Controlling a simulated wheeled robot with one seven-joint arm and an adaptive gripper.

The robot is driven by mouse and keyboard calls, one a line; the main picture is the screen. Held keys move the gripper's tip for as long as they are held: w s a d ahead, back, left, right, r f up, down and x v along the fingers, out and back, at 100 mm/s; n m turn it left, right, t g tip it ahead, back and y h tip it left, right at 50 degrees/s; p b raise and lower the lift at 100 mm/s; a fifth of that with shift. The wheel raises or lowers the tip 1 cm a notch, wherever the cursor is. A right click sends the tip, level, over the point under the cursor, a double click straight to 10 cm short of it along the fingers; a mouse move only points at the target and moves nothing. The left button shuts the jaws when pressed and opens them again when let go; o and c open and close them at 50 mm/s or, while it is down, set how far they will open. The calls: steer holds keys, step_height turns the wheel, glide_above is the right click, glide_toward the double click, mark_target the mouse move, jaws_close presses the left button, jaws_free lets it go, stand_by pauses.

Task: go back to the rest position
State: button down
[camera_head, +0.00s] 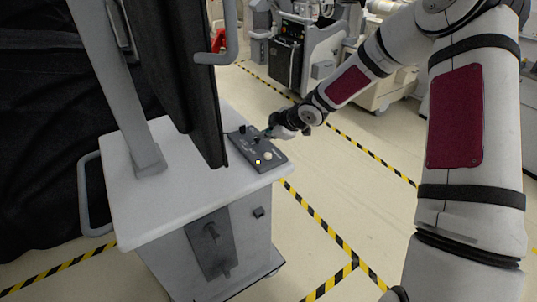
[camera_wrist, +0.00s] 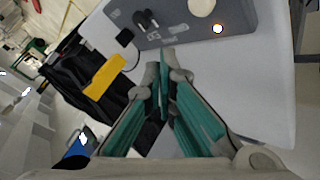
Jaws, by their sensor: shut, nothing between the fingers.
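My arm reaches from the right side of the head view to the cart (camera_head: 190,195). My gripper (camera_head: 268,131) is over the far right edge of the cart top, close to a dark grey control panel (camera_head: 262,156) with a small joystick, a pale round knob and a lit button. In the wrist view, my gripper (camera_wrist: 165,85) has teal-lined fingers brought together at the tips with nothing between them. The control panel (camera_wrist: 195,28) lies just beyond the fingertips. Whether the fingertips touch it, I cannot tell.
A black monitor (camera_head: 165,70) on a grey post (camera_head: 120,90) stands on the cart, left of my gripper. Dark draped covers (camera_head: 45,120) fill the left. Other machines (camera_head: 310,50) stand behind. The floor (camera_head: 335,180) with yellow-black tape is clear between cart and arm.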

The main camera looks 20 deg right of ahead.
stand_by(0.4)
steer(key=s+d+r+m+g+h+b, duration=0.1)
steer(key=s+d+r+m+h, duration=0.25)
steer(key=s+r, duration=0.55)
steer(key=s+d+r+m+g+h, duration=0.15)
steer(key=s+r+m+h, duration=0.3)
steer(key=s+r, duration=0.45)
steer(key=s+a+r+m+y, duration=0.1)
steer(key=s+a+r+m, duration=0.1)
steer(key=s, duration=0.8)
steer(key=s+a+r+m+y+b, duration=0.1)
steer(key=s+m, duration=0.4)
steer(key=s, duration=0.5)
steer(key=shift+s+a+r+y, duration=0.15)
steer(key=shift+a+r+y, duration=0.55)
steer(key=shift+r, duration=0.05)
